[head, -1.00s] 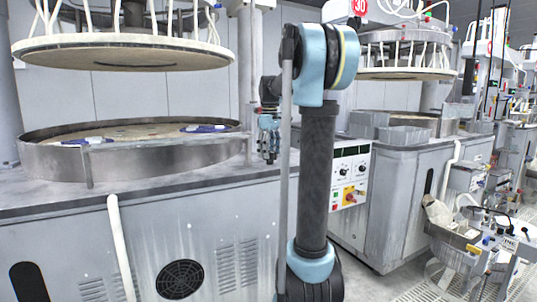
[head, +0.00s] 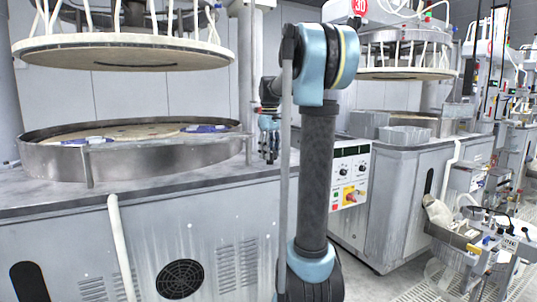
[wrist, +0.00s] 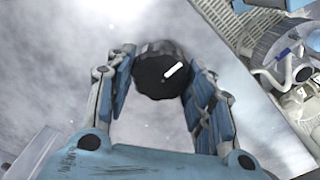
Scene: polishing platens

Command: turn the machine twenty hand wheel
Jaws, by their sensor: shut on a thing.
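The hand wheel (wrist: 152,78) is a dark, round, ridged knob with a white mark on its face, seen in the wrist view. My gripper (wrist: 161,66) has its two blue-and-grey fingers closed around the wheel, one on each side. In the head view my gripper (head: 270,157) hangs pointing down beside the right end of the near machine's round metal basin (head: 150,160).
The near machine's upper platen (head: 125,52) hangs above the basin. A control panel (head: 350,175) with knobs and buttons is to the right of my arm. Another machine with a red 30 sign (head: 360,6) stands behind it. Grated floor shows at lower right.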

